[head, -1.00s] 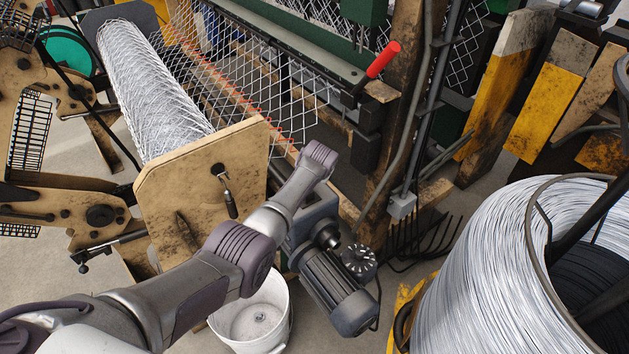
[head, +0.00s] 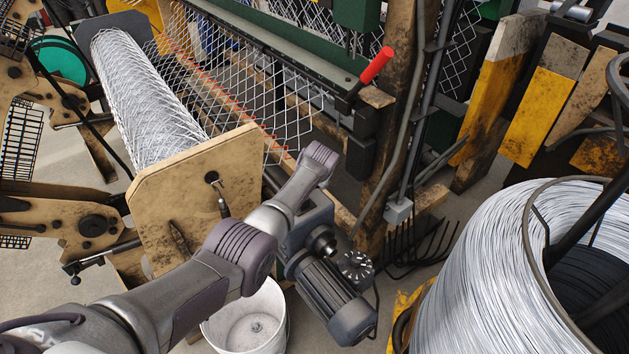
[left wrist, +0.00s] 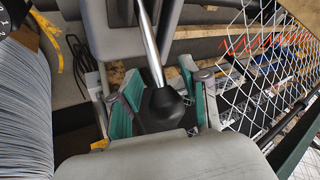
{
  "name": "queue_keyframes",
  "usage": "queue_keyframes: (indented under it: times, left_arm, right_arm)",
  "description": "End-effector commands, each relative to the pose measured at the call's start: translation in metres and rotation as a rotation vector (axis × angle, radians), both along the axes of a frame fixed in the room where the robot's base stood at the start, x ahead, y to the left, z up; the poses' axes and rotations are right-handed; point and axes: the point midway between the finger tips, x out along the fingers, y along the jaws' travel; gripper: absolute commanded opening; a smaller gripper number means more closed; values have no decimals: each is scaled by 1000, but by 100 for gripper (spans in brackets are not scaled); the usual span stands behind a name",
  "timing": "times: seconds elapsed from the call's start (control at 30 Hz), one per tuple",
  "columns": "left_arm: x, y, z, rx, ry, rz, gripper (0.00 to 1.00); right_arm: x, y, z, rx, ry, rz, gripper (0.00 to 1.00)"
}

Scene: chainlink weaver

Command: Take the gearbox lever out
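In the left wrist view, the gearbox lever shows as a thin metal rod (left wrist: 149,45) with a round black knob (left wrist: 165,104) at its near end. My left gripper (left wrist: 163,84) has its teal-padded fingers spread, one on each side of the knob. I cannot tell whether a pad touches the knob. In the head view, the gearbox (head: 310,222) with its grey motor (head: 332,300) sits just beyond my left forearm. My left arm hides the lever and the left gripper there. My right gripper is in neither current view.
A mesh roll (head: 150,95) with a wooden end plate (head: 195,180) stands to the left. A red-handled lever (head: 376,66) is on the weaver behind. A white bucket (head: 248,325) stands below my arm. A large wire coil (head: 480,270) fills the right.

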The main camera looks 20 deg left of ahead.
Motion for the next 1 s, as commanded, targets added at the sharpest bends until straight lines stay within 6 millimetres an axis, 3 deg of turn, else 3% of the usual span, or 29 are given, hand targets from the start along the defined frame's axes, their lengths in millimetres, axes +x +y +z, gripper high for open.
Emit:
queue_keyframes:
  times: [0.23,0.47,1.0]
  left_arm:
    - [-3,0,-1,0,7,2,45]
    - [-13,-4,14,-1,4,0,45]
    - [-58,-24,90,0,1,-1,45]
  right_arm:
    - [0,2,0,3,0,0,40]
    - [0,2,0,2,-1,0,40]
    - [0,1,0,1,0,0,40]
